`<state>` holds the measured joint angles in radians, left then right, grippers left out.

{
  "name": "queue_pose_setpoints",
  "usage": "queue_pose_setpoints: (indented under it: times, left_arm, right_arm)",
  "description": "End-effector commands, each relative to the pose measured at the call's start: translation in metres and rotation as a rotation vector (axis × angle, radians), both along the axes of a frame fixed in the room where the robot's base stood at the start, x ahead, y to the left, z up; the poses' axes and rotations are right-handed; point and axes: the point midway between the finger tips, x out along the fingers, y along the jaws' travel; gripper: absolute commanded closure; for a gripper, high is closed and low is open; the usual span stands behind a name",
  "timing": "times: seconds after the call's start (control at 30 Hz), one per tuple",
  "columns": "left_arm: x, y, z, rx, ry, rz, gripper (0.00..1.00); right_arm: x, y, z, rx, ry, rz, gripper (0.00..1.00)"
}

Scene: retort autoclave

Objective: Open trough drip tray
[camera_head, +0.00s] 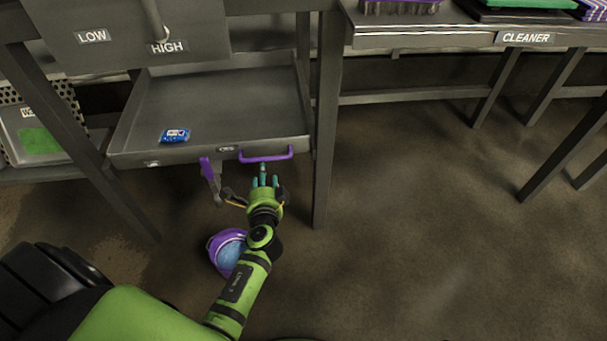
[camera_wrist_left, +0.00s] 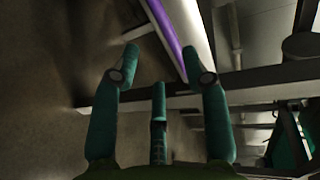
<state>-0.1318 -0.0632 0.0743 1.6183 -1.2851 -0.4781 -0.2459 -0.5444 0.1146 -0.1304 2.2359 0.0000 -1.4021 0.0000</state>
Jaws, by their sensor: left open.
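The grey metal drip tray (camera_head: 215,100) sits low under the trough and appears pulled out, with its inside showing. A purple bar handle (camera_head: 266,156) is on the right part of its front edge. My left gripper (camera_head: 263,176) is just in front of and below this handle, fingers pointing at it, apparently apart from it. In the left wrist view, the purple handle (camera_wrist_left: 166,36) runs diagonally beyond the spread teal fingers (camera_wrist_left: 160,62), with nothing between them. My right gripper is not in view.
A small blue packet (camera_head: 174,136) lies in the tray. A purple lever (camera_head: 207,169) hangs below its front. A purple-rimmed bucket (camera_head: 228,250) stands on the floor by my left forearm. A table leg (camera_head: 327,120) stands close right of the tray. Floor to the right is clear.

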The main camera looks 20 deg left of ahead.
Motion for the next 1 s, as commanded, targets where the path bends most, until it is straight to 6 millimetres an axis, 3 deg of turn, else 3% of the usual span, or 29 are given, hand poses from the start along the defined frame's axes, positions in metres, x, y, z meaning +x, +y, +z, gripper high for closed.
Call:
queue_pose_setpoints:
  times: [0.13,0.5,0.9,0.93,1.0]
  left_arm:
    - [0.009,0.008,0.007,0.032,-0.019,0.009,0.55]
    - [0.053,0.035,-0.005,0.029,-0.017,0.007,0.55]
    - [0.061,0.04,-0.006,0.027,-0.016,0.007,0.55]
    - [0.061,0.04,-0.006,0.027,-0.016,0.007,0.63]
    - [0.061,0.04,-0.006,0.027,-0.016,0.007,0.91]
  right_arm:
    - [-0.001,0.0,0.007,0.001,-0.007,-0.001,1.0]
    - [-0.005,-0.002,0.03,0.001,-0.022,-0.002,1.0]
    - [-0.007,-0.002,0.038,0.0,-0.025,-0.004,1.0]
    - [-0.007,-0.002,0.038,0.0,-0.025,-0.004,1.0]
    - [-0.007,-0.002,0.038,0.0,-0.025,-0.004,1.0]
